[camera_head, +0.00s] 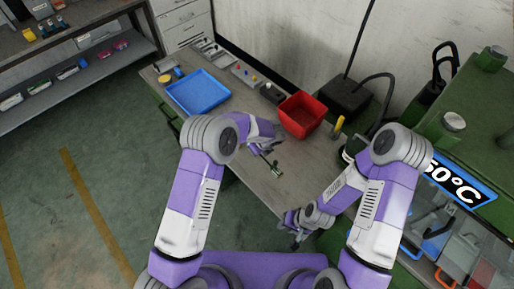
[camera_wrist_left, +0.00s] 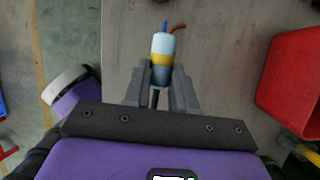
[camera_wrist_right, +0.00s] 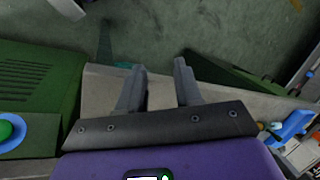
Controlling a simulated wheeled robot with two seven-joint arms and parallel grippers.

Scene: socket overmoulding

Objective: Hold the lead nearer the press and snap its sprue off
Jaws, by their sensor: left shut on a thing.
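My left gripper (camera_head: 266,152) is above the bench and is shut on a short lead piece (camera_wrist_left: 162,52). In the left wrist view the piece is a pale cylinder with a yellow band. A blue tip and a brown wire stick out of its far end. In the head view the held piece (camera_head: 276,170) looks small and greenish. I cannot make out a sprue. My right gripper (camera_wrist_right: 160,80) is open with nothing between its fingers. In the head view it (camera_head: 296,240) hangs near the bench's front edge, apart from the held piece.
A blue tray (camera_head: 199,92) and a red bin (camera_head: 302,114) stand on the grey bench (camera_head: 240,166). Small parts line its back edge. The green press (camera_head: 458,125) with a temperature sign (camera_head: 456,184) stands at the right. Shelves (camera_head: 75,75) are at the far left.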

